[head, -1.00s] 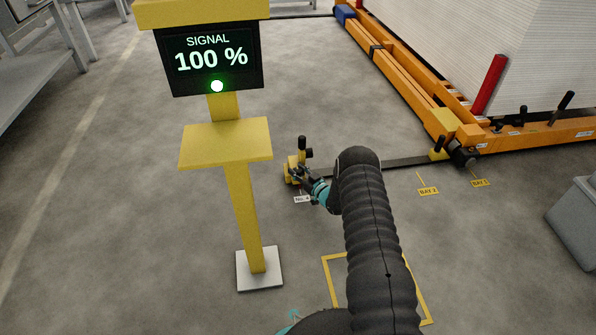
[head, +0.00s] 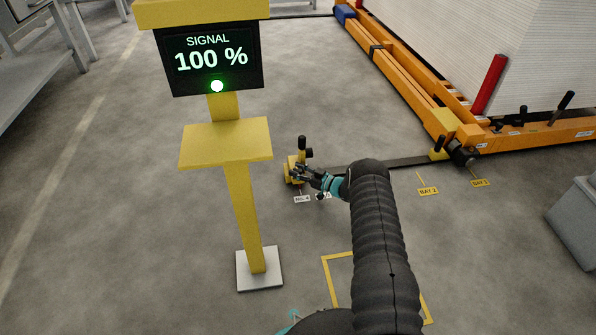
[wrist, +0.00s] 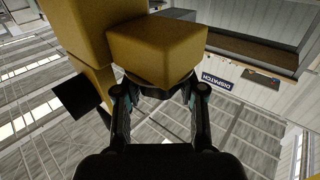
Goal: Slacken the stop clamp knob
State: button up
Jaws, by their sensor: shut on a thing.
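The yellow stop clamp (head: 291,168) sits low on the floor rail in the head view, with a black upright handle (head: 303,143) on top. In the wrist view its yellow block (wrist: 158,48) fills the upper middle. My gripper (head: 302,172) is at the clamp's near side; in the wrist view my gripper (wrist: 157,95) has a finger on each side of a dark knob (wrist: 152,91) below the block and is shut on it. The knob is mostly hidden by the block and fingers.
A yellow signal post (head: 243,200) reading 100 % stands left of my arm. The dark floor rail (head: 395,163) runs right to the orange gantry frame (head: 415,95). A grey bin (head: 577,220) is at the right edge. Floor between post and clamp is clear.

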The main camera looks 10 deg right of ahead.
jog(key=o, duration=1.2)
jog(key=shift+c, duration=0.2)
jog(key=shift+d, duration=0.1)
jog(key=v, duration=1.1)
jog(key=shift+s+d, duration=0.3)
